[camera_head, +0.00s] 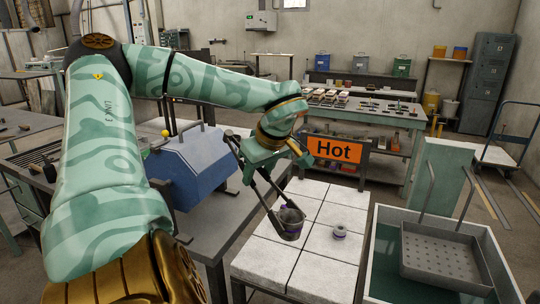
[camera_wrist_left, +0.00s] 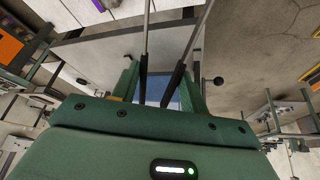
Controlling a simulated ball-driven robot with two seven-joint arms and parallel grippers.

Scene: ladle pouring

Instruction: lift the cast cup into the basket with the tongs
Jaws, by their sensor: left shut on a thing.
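My left gripper (camera_head: 262,168) is shut on the tongs (camera_head: 266,190), whose dark arms reach down to the right. The tongs' grey rods (camera_wrist_left: 190,40) and black grips also show between the fingers in the left wrist view. A dark grey cup (camera_head: 291,218) with purple on it is at the tongs' lower ends, slightly tilted, over the white tiled table (camera_head: 325,262). I cannot tell if it touches the table. The perforated grey metal basket (camera_head: 442,257) with two tall handles is at the right, inside a pale-walled tank (camera_head: 376,258). My right gripper is out of view.
A small grey ring-shaped piece (camera_head: 339,231) sits on the tiles right of the cup. An orange "Hot" sign (camera_head: 335,150) stands behind the table. A blue machine housing (camera_head: 195,165) is at the left. The tank's wall rises between the table and basket.

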